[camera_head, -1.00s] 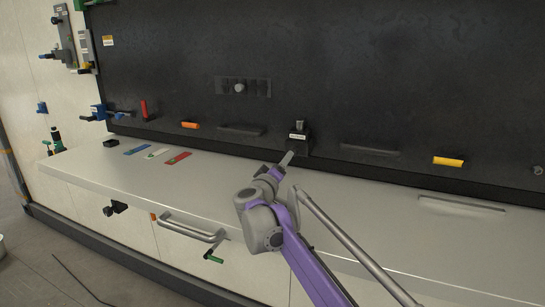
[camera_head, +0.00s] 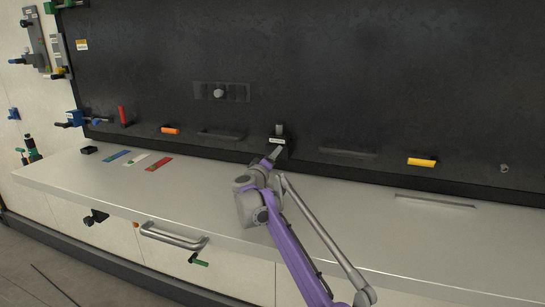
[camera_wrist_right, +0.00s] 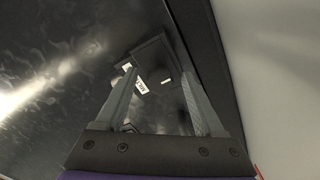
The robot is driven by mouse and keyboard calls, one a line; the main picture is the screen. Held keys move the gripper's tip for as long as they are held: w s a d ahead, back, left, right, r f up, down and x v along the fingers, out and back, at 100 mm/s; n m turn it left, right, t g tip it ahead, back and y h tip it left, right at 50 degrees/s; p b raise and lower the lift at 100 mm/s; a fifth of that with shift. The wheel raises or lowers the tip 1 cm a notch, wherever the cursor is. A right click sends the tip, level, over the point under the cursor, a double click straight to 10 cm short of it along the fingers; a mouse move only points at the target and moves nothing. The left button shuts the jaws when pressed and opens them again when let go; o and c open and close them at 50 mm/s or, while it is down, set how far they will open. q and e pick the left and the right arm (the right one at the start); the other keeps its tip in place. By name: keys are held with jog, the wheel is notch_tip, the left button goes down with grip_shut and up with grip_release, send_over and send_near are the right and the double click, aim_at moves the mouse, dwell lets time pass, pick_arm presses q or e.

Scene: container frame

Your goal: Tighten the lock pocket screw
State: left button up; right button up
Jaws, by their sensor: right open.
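A small black block (camera_head: 279,152) with a white label and a short upright stub (camera_head: 279,129) on top is fixed low on the dark panel, just above the counter. My right gripper (camera_head: 267,157) is at the front of this block. In the right wrist view, the two grey fingers of my right gripper (camera_wrist_right: 160,80) are spread apart. The dark block (camera_wrist_right: 152,52), with small white labels, shows ahead of and between the fingertips. I cannot tell whether the fingers touch it. Which part is the screw is unclear. My left gripper is in neither view.
The grey counter (camera_head: 75,182) is mostly clear, with blue, white and red strips (camera_head: 158,164) at its left. An orange handle (camera_head: 171,130), a yellow handle (camera_head: 421,161) and a red handle (camera_head: 123,116) stick out from the dark panel (camera_head: 330,80). A metal bar handle (camera_head: 172,237) is below the counter edge.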

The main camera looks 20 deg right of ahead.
grip_shut()
dwell(0.3)
dwell(0.3)
